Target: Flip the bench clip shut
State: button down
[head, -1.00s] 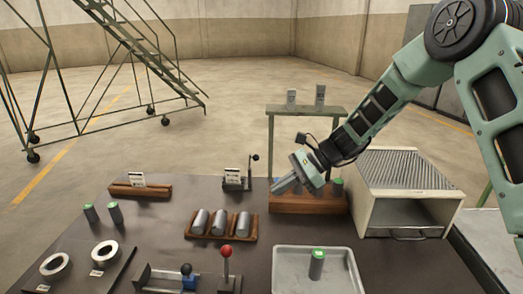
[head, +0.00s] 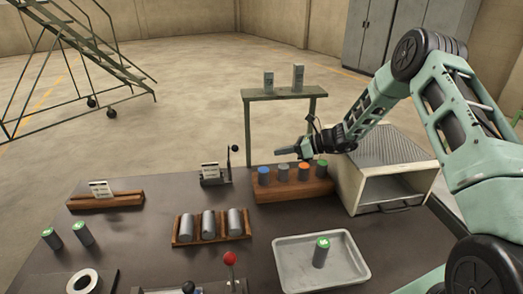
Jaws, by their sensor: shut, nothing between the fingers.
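The bench clip is most likely the small dark stand (head: 215,181) near the back edge of the bench. It holds a white card, and a thin lever with a black ball knob (head: 234,148) stands upright at its right side. My gripper (head: 278,151) is shut and empty. In the picture it is to the right of the lever and above the left end of the billet rack, pointing left. It appears apart from the lever; the exact depth between them is hard to judge.
A wooden rack (head: 292,193) of several coloured-top billets stands below my gripper, before a green frame (head: 248,125). The furnace box (head: 345,190) is right. In front are a three-billet wooden tray (head: 212,240), grey tray (head: 290,278) and red-knobbed lever (head: 230,258).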

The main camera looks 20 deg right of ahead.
jog(key=p+x, duration=0.3)
jog(key=x, duration=0.6)
jog(key=shift+w+a+f+p, duration=0.1)
jog(key=shift+a+p, duration=0.3)
jog(key=shift+w+a+r+p, duration=0.35)
jog(key=shift+w+a+p, duration=0.15)
jog(key=shift+w+a, duration=0.1)
jog(key=shift+w+a+r+p, duration=0.35)
jog(key=shift+w+a+p, duration=0.1)
jog(key=shift+w+a, duration=0.15)
